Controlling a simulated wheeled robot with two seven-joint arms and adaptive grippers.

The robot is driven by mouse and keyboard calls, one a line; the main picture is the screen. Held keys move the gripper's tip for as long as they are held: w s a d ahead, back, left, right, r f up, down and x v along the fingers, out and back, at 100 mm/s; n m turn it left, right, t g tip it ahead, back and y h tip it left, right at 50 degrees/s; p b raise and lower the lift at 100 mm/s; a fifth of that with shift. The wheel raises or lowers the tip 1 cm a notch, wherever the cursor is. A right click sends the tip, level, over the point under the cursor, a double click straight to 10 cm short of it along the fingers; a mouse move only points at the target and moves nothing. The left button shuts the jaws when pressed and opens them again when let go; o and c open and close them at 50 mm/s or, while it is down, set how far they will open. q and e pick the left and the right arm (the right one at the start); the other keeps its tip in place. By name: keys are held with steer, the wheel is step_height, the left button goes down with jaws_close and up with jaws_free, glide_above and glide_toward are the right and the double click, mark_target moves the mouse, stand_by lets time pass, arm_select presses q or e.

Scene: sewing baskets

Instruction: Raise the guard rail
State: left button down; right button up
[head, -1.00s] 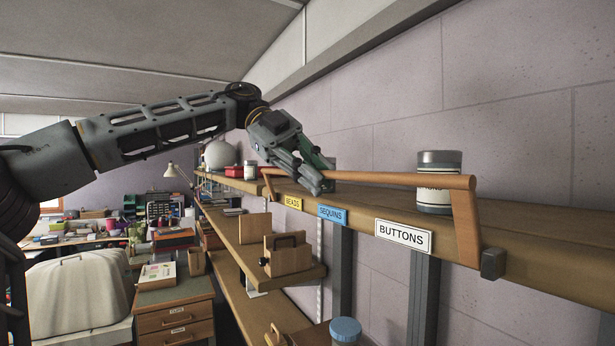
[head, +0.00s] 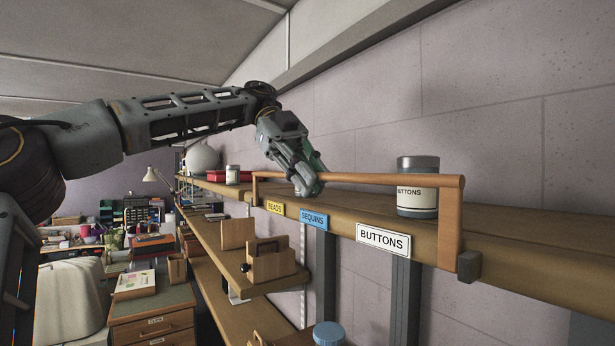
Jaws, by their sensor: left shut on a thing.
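The guard rail (head: 395,180) is an orange-brown wooden bar with an upright arm at each end, along the front edge of the top shelf (head: 534,270). Its near arm (head: 449,229) stands about upright from a dark pivot block (head: 468,266), so the bar is above the shelf edge. My left gripper (head: 309,188) is shut on the guard rail left of its middle, coming from above. The fingertips partly hide the bar there. My right gripper is not in view.
A jar labelled buttons (head: 417,187) stands behind the rail, and a smaller jar (head: 232,175) stands farther along. Yellow, blue and white labels (head: 383,240) line the shelf front. A lower shelf holds wooden holders (head: 270,267). A blue-lidded jar (head: 328,334) is below.

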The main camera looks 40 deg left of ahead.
arm_select(q)
steer(key=shift+f, duration=0.1)
steer(key=c, duration=1.5)
jaws_free()
steer(key=shift+w, duration=0.15)
